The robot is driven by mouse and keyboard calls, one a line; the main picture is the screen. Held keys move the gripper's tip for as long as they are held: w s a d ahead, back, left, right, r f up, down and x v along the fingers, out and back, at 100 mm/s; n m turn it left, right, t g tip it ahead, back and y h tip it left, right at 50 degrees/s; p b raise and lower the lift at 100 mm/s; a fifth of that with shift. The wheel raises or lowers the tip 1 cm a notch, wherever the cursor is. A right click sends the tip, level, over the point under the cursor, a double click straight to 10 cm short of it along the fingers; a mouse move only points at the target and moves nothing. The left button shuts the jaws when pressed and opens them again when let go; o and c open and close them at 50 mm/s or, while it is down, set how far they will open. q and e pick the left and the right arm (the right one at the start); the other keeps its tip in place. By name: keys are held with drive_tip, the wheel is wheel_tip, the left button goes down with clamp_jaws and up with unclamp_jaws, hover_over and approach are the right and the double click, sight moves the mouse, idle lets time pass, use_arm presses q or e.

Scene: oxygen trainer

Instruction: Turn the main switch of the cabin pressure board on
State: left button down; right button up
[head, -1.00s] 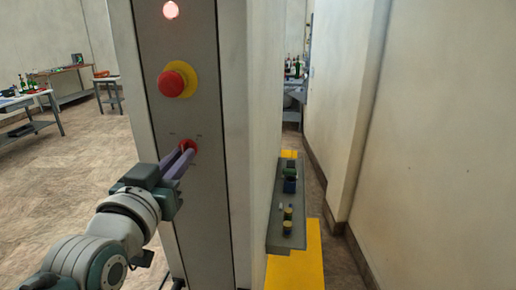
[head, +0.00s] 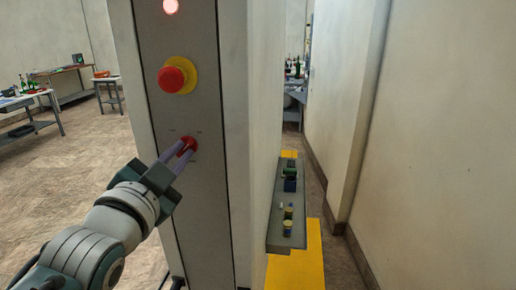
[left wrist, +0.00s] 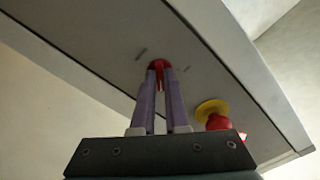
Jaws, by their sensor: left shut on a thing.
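The cabin pressure board (head: 205,225) is a tall grey cabinet with a dark front panel, in the middle of the head view. Its red main switch (head: 188,144) sits low on the panel, with small marks around it. My left gripper (head: 181,150) is shut on this switch, with its purple fingers on either side of the red knob. In the left wrist view the red switch (left wrist: 159,65) shows between the fingertips (left wrist: 160,72), partly hidden by them. My right gripper is not in view.
A red mushroom button (head: 172,79) on a yellow collar is above the switch, and a lit lamp (head: 170,6) is higher up. A grey shelf (head: 285,232) with small items is at the cabinet's right, near the wall. Tables (head: 45,98) stand at the far left.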

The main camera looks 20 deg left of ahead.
use_arm(q)
drive_tip(key=shift+m, duration=0.3)
drive_tip(key=c, duration=0.9)
unclamp_jaws()
drive_tip(key=shift+s, duration=0.1)
drive_tip(key=b+v, duration=0.2)
drive_tip(key=v, duration=0.7)
drive_tip(key=shift+s+d+b, duration=0.1)
drive_tip(key=shift+s+b, duration=0.3)
